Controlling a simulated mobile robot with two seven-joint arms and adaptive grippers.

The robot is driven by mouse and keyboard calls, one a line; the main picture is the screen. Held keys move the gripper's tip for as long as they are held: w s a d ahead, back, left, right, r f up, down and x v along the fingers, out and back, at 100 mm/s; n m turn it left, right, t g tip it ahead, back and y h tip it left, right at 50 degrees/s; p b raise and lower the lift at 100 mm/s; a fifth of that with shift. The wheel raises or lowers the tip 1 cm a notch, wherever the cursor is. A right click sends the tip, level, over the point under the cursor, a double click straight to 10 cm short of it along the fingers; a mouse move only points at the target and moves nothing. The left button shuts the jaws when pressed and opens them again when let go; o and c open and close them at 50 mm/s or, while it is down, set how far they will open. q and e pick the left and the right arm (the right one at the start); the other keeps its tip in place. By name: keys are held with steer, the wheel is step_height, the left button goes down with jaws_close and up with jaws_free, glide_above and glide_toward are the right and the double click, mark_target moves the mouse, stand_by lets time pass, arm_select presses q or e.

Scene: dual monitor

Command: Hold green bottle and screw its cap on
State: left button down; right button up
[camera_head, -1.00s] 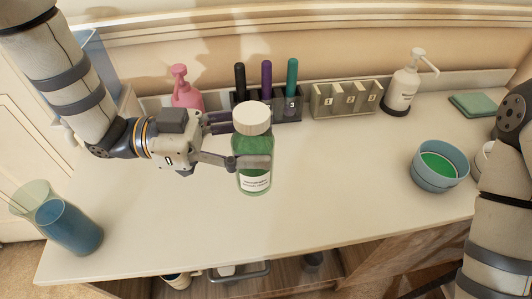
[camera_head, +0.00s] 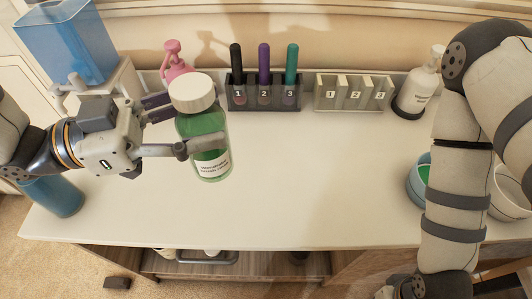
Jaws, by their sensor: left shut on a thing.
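The green bottle (camera_head: 203,128) is translucent with a white label on its lower front. It is held above the table and leans slightly in the view. The white ribbed cap (camera_head: 192,93) sits on top of the bottle; I cannot tell how tightly it is seated. My left gripper (camera_head: 190,135) comes from the left and is shut around the bottle's upper body, with one finger across its front and the far finger partly hidden behind it. My right arm hangs down along the right side, and its gripper fingers are outside the view.
A dark rack (camera_head: 265,104) with three markers and an empty numbered rack (camera_head: 352,105) stand along the back. A pink pump bottle (camera_head: 175,62) and a white pump bottle (camera_head: 416,92) flank them. Bowls (camera_head: 415,182) are partly behind my right arm. The table's middle (camera_head: 310,180) is clear.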

arm_select(q)
steer(key=w+d+f+b, duration=0.2)
steer(key=w+d+f, duration=0.6)
steer(key=w+f, duration=0.1)
steer(key=shift+w, duration=0.85)
arm_select(e)
steer(key=shift+g, duration=0.7)
steer(key=s+f, duration=0.3)
steer(key=shift+s+f, duration=0.1)
steer(key=shift+s, duration=0.1)
arm_select(q)
steer(key=shift+a, duration=0.1)
steer(key=f, duration=0.1)
steer(key=f+b, duration=0.1)
steer(key=f, duration=0.2)
steer(key=shift+w+d, duration=0.25)
steer(key=shift+w, duration=0.1)
arm_select(e)
steer(key=shift+s+f, duration=0.5)
